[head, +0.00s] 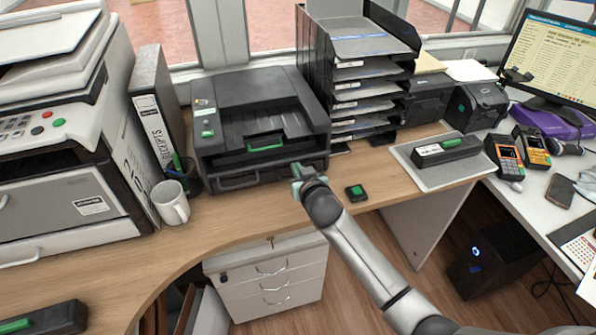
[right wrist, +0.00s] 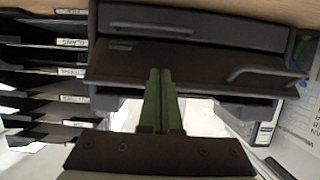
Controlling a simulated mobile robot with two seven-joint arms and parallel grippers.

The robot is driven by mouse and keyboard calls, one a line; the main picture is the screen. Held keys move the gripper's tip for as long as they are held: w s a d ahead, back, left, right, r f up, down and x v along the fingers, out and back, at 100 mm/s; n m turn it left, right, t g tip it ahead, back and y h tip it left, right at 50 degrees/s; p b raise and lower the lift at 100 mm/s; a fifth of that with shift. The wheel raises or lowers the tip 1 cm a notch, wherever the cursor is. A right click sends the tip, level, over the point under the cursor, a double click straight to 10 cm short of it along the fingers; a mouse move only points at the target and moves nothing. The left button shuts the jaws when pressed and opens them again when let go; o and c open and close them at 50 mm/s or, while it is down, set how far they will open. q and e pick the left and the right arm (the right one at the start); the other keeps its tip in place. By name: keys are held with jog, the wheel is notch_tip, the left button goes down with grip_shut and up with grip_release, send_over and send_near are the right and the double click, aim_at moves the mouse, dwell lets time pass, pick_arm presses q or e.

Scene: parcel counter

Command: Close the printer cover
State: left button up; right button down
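The black printer (head: 232,92) stands on the wooden counter in the middle of the head view. Its top has a recessed tray with a green-marked part (head: 265,143) at the front, and a drawer with a handle (head: 240,181) sits below. I cannot tell surely how far its cover is open. My right gripper (head: 298,172) is in front of the printer's lower right front. In the right wrist view its green fingers (right wrist: 158,100) are together with nothing seen between them, pointing at the dark printer front (right wrist: 190,65). My left gripper is not in view.
A white mug (head: 171,203), a pen cup (head: 186,174) and a binder (head: 150,115) stand left of the printer, beside a large copier (head: 60,130). A paper-tray stack (head: 360,75) is close on the right. A small black-green item (head: 356,193) lies near my right gripper.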

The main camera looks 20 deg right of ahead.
jog(key=shift+w+r, duration=0.15)
jog(key=shift+r, duration=0.1)
jog(key=shift+w+r, duration=0.65)
jog(key=shift+w, duration=0.2)
